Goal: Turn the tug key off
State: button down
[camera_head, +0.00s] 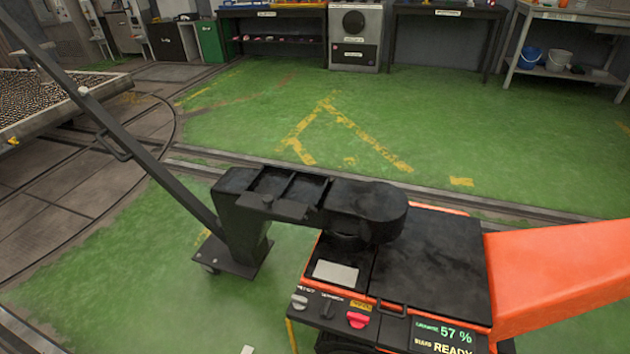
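An orange and black machine that looks like the tug (435,262) stands at the lower right, with a dark flat top. Its front panel carries a grey knob (299,301), a dark control in the middle (327,308) and a red knob (357,320). Their small labels are too blurred to read, so I cannot tell which is the key or how it is turned. A display (443,338) on the panel shows 57 % and READY. No gripper fingers show in this view.
A long dark bar (150,160) slants from the upper left down to a black upright on a small wheeled plate (232,256). Rails (190,157) cross the green floor. Benches and a shelf with buckets (558,60) stand at the back. The middle floor is clear.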

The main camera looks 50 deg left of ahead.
aim_at(301, 303)
jog(key=k+j+u, duration=0.15)
jog(key=k, duration=0.35)
jog(key=k+j+u, duration=0.15)
jog(key=k, duration=0.3)
jog(key=k+j+u, duration=0.15)
jog(key=k, duration=0.3)
